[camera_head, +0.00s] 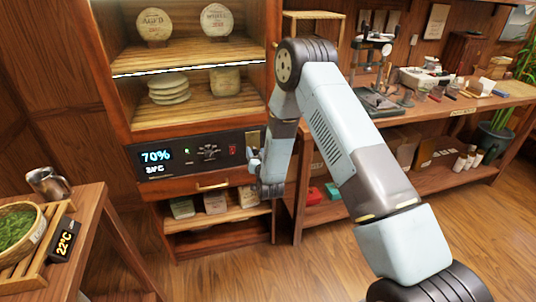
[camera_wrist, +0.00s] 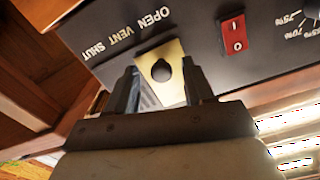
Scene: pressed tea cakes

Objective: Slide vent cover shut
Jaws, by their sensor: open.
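The vent cover is a brass plate (camera_wrist: 172,90) with a round dark knob (camera_wrist: 160,70), set in the dark control panel. The words OPEN VENT SHUT stand beside it in the wrist view, seen upside down. In the head view the brass plate (camera_head: 254,137) is at the panel's right end, partly behind my arm. My gripper (camera_wrist: 159,66) is open, its two dark fingers on either side of the knob in the picture. I cannot tell whether they touch the knob or plate. In the head view my gripper (camera_head: 254,162) is just below the plate.
The panel (camera_head: 178,156) has a lit display, a dial and a red switch (camera_wrist: 233,36) next to the plate. Shelves with tea cakes (camera_head: 169,88) are above; a drawer handle (camera_head: 212,186) is below. A side table (camera_head: 90,213) stands left and a workbench (camera_head: 450,110) right.

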